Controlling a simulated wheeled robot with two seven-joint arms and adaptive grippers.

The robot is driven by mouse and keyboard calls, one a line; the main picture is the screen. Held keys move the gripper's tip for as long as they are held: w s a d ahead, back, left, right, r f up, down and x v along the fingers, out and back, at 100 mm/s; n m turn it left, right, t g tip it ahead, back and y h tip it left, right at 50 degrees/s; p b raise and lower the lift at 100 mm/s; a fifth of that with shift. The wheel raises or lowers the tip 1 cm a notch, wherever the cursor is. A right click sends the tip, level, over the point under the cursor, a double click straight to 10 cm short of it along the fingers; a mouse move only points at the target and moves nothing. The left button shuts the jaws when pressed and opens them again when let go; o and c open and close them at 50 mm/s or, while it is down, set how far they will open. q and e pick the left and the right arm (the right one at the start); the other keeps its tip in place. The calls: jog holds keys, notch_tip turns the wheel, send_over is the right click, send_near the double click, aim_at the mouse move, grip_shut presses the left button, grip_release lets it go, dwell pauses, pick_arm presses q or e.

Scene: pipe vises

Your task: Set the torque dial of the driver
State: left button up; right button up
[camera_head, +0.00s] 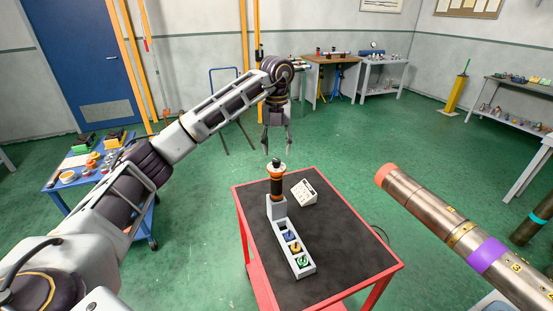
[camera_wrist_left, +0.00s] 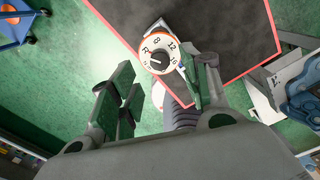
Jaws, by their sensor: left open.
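The driver (camera_head: 277,188) stands upright in a grey holder on the cart, with a dark body, orange bands and a black knob on top. In the left wrist view, its torque dial (camera_wrist_left: 158,43) has a white face with an orange rim, a dark central knob and numbers including 8 and 12. The exact setting is too small to read surely. My left gripper (camera_head: 277,147) points down just above the driver, apart from it, open and empty. Its fingers (camera_wrist_left: 158,88) also show in the wrist view, the dial beyond them. My right gripper is out of view.
The red cart's black top (camera_head: 335,230) bears a white box (camera_head: 304,192) and a pale rack (camera_head: 306,269) with coloured pieces. A large metal pipe (camera_head: 455,237) crosses the right side. A blue table (camera_head: 65,185) with parts stands left. Open green floor surrounds the cart.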

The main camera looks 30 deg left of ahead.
aim_at(276, 160)
pick_arm(q)
jog(key=shift+f, duration=2.35)
grip_shut()
